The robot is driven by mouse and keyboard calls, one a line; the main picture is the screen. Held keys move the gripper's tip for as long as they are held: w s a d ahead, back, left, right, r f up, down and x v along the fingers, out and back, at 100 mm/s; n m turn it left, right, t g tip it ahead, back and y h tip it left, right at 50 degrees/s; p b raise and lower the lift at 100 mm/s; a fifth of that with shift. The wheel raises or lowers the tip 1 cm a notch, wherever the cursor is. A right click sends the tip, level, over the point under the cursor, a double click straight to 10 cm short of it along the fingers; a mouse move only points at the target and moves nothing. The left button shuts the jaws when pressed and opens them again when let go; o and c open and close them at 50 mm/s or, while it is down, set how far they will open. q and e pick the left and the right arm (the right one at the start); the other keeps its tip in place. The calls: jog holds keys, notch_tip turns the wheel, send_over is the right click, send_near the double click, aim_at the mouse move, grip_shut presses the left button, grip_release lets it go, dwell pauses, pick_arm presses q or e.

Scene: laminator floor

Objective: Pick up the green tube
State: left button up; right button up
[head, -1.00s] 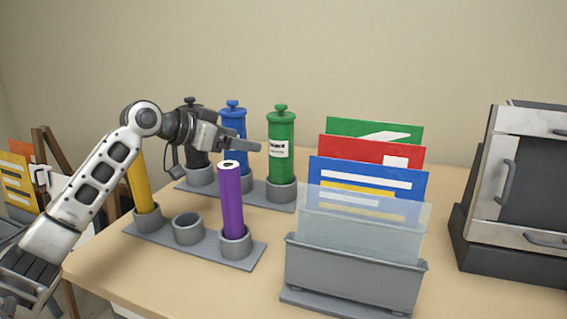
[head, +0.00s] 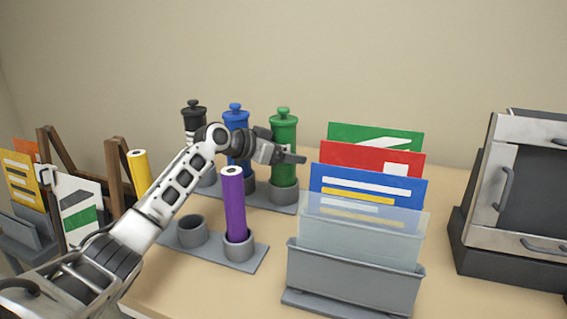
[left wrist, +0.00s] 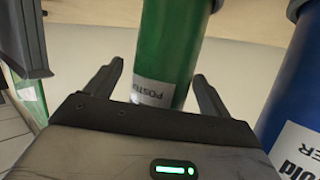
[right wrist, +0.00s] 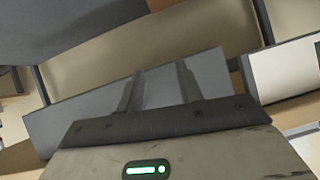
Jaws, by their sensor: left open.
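The green tube (head: 284,132) stands upright in a grey cup at the right end of the back rack, with a dark green knobbed cap. My left gripper (head: 296,159) is open at mid-height of the tube, partly covering its label. In the left wrist view the green tube (left wrist: 166,50) lies between the lines of the two fingers (left wrist: 158,75), with a gap on each side. I cannot tell how deep it sits between them. My right gripper (right wrist: 160,75) shows only in its own wrist view, fingers apart, in front of a grey panel.
A blue tube (head: 236,118) and a black tube (head: 193,122) stand left of the green one. A grey sheet holder (head: 355,280) stands front right, the laminator (head: 520,190) far right.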

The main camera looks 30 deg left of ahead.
pick_arm(q)
jog(key=c, duration=1.1)
jog(key=shift+a+r, duration=0.1)
jog(key=shift+r, duration=0.05)
jog(key=shift+c, duration=1.3)
